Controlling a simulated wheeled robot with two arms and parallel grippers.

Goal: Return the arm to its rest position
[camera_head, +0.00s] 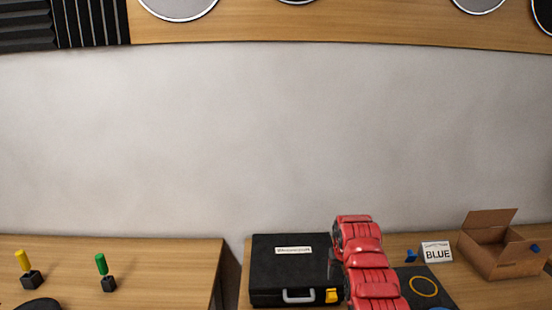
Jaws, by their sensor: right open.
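My right arm, red and segmented, comes up from the bottom edge right of centre. Its gripper (337,264) is dark and mostly hidden against the black case; it is open, and I see nothing held in it. The gripper is at the right side of the black case (285,262), which has a white label, a grey handle and a yellow latch. I cannot tell whether it touches the case. My left gripper is not in view.
Right of my arm are a dark mat (438,294) with a yellow ring, a "BLUE" sign (437,252), and an open cardboard box (493,252). A gap separates the tables.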

